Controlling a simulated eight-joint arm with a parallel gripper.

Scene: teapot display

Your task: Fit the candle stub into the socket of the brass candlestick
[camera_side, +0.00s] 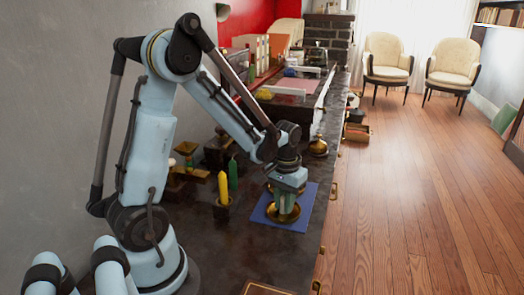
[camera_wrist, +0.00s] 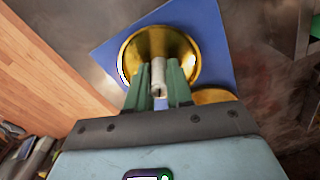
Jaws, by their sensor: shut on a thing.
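The brass candlestick (camera_side: 285,215) stands on a blue mat (camera_side: 304,213). In the wrist view its round shiny dish (camera_wrist: 191,55) lies just beyond my fingertips. My gripper (camera_side: 285,195) is low over the candlestick, pointing down. In the wrist view its green fingers (camera_wrist: 159,85) are shut on the candle stub (camera_wrist: 158,73), a pale grey-white cylinder with a dark wick end towards the camera. The stub is over the middle of the dish. The socket is hidden behind the stub and fingers, so I cannot tell whether the stub is in it.
A yellow candle (camera_side: 223,188) and a green candle (camera_side: 233,176) stand upright to the left of the mat. A round brass pot (camera_side: 318,147) stands behind it. The counter's drawer front, with brass pulls (camera_side: 334,190), is close on the right. Bare dark counter (camera_side: 245,255) lies in front.

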